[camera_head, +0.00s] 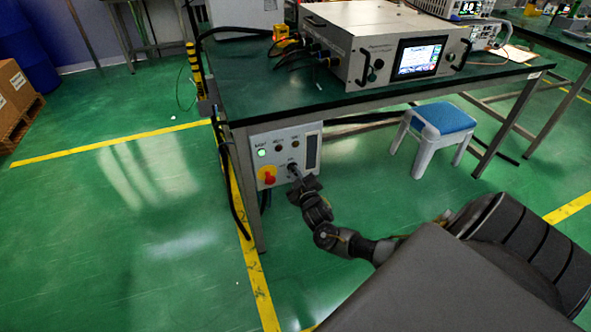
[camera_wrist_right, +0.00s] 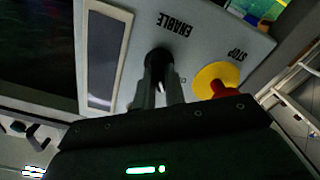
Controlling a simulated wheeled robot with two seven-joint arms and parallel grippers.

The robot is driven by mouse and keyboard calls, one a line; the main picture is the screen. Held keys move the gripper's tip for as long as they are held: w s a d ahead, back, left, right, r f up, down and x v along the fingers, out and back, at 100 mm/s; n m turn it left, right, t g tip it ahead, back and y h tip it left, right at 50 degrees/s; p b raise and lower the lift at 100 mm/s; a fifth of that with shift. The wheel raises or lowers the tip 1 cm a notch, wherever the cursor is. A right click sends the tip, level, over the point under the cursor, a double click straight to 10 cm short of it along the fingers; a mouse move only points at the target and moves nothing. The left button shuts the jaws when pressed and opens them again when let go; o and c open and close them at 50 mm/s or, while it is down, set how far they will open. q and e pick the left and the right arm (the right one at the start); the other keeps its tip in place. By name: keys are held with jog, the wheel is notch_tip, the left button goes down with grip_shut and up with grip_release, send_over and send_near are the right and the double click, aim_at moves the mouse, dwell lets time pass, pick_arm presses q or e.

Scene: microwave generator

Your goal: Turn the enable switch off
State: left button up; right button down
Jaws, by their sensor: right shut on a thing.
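The enable switch (camera_wrist_right: 158,57) is a dark round knob on the grey control panel, under the upside-down ENABLE label in the right wrist view. It also shows in the head view (camera_head: 292,168) low on the panel's front. My right gripper (camera_wrist_right: 160,85) is shut on the switch, its two fingers to either side of the knob. In the head view the right gripper (camera_head: 301,184) reaches up to the panel from below right. The fingers hide part of the knob, so its exact angle is unclear. My left gripper is not in view.
A red stop button (camera_wrist_right: 222,88) on a yellow disc sits beside the switch. The control panel (camera_head: 284,151) hangs under the green-topped table (camera_head: 250,88), with a lit green lamp at its upper left. A blue-topped stool (camera_head: 444,117) stands to the right. The floor at left is open.

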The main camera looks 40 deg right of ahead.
jog(key=n+p, duration=0.4)
jog(key=n, duration=0.3)
jog(key=shift+a, duration=0.1)
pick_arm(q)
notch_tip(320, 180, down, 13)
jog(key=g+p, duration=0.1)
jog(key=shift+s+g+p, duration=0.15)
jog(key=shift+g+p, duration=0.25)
pick_arm(e)
jog(key=shift+f+n, duration=0.2)
jog(key=shift+n, duration=1.9)
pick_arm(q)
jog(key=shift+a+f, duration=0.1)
pick_arm(e)
jog(key=c, duration=1.5)
grip_release()
jog(key=shift+o, duration=0.2)
